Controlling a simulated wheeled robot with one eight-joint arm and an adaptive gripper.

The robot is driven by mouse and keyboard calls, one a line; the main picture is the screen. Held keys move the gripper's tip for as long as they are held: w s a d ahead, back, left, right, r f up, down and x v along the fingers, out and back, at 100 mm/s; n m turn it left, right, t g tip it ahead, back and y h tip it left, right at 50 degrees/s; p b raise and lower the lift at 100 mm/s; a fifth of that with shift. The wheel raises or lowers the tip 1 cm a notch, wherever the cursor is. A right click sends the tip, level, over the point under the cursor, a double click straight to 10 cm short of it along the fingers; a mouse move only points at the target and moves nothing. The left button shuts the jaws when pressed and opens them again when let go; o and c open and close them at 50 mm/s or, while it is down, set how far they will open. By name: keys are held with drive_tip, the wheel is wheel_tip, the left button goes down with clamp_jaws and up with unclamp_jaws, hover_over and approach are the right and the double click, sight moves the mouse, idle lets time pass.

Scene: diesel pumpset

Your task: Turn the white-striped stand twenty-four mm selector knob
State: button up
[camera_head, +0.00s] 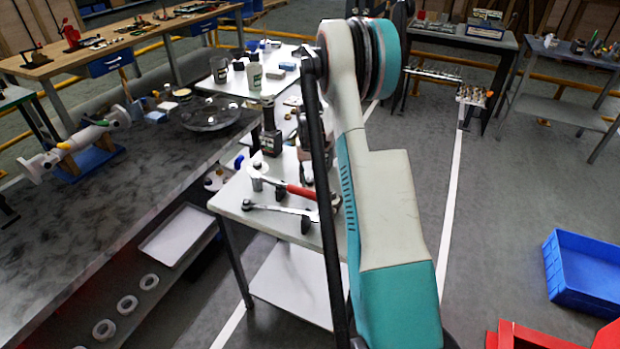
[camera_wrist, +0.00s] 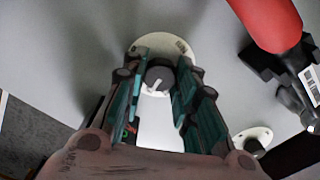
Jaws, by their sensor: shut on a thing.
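The dark selector knob (camera_wrist: 159,76) with a short white stripe shows in the wrist view, between my fingertips. Its stripe runs at a slant, from lower left to upper right. The knob sits on a pale round stand (camera_wrist: 176,47) with small dark print at its upper right edge. My gripper (camera_wrist: 160,82) is shut on the knob, one finger on its left side and one on its right. In the head view my arm covers my gripper, and I cannot make out the knob there.
A red-handled tool (camera_wrist: 268,20) with black parts lies close at the right in the wrist view. A second pale round base (camera_wrist: 254,139) with a dark knob is at lower right. In the head view, wrenches (camera_head: 285,210) lie on the grey table (camera_head: 232,203).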

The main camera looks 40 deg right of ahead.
sight(310, 179)
drive_tip(key=m, duration=0.5)
drive_tip(key=shift+m, duration=0.4)
idle(0.3)
drive_tip(key=o, duration=1)
drive_tip(key=shift+o, duration=0.2)
wheel_tip(310, 179, up, 12)
